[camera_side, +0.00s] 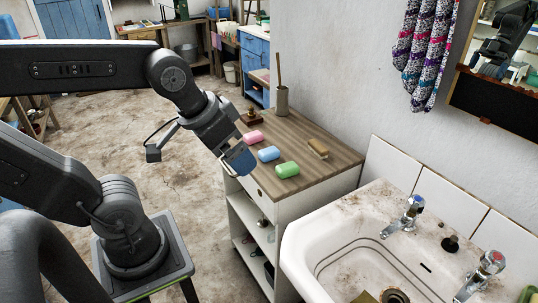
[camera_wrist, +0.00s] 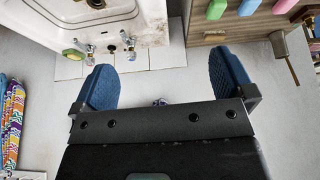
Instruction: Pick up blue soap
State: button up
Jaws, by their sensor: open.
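The blue soap (camera_side: 268,154) lies on the wooden top of a white cabinet, between a pink soap (camera_side: 253,137) and a green soap (camera_side: 287,169). In the wrist view the blue soap (camera_wrist: 249,7) shows at the top edge, partly cut off. My gripper (camera_side: 240,160) is by the left front edge of the cabinet top, to the left of the blue soap and apart from it. In the wrist view my gripper (camera_wrist: 162,88) has its two blue fingers wide apart, with nothing between them.
The cabinet top (camera_side: 330,175) also bears a brush (camera_side: 318,148) and a cup with a stick (camera_side: 282,100). A white sink (camera_side: 345,235) with taps stands to the right of the cabinet. A wall rises behind both. The floor left of the cabinet is open.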

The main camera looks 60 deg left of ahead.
jog(key=w+a+n+g+y, duration=0.1)
jog(key=w+a+n, duration=0.2)
jog(key=w, duration=0.2)
jog(key=w+a+n+g, duration=0.1)
jog(key=w+a+n, duration=0.25)
jog(key=w, duration=0.25)
jog(key=n+g, duration=0.3)
jog(key=n, duration=0.8)
send_over(269, 150)
jog(key=f, duration=2)
jog(key=shift+s+d, duration=0.1)
jog(key=shift+d, duration=0.15)
jog(key=shift+a+f, duration=0.15)
jog(key=shift+f, duration=1.35)
jog(key=shift+a+f, duration=0.1)
jog(key=shift+f, duration=1.35)
jog(key=shift+c, duration=0.2)
jog(key=c, duration=0.9)
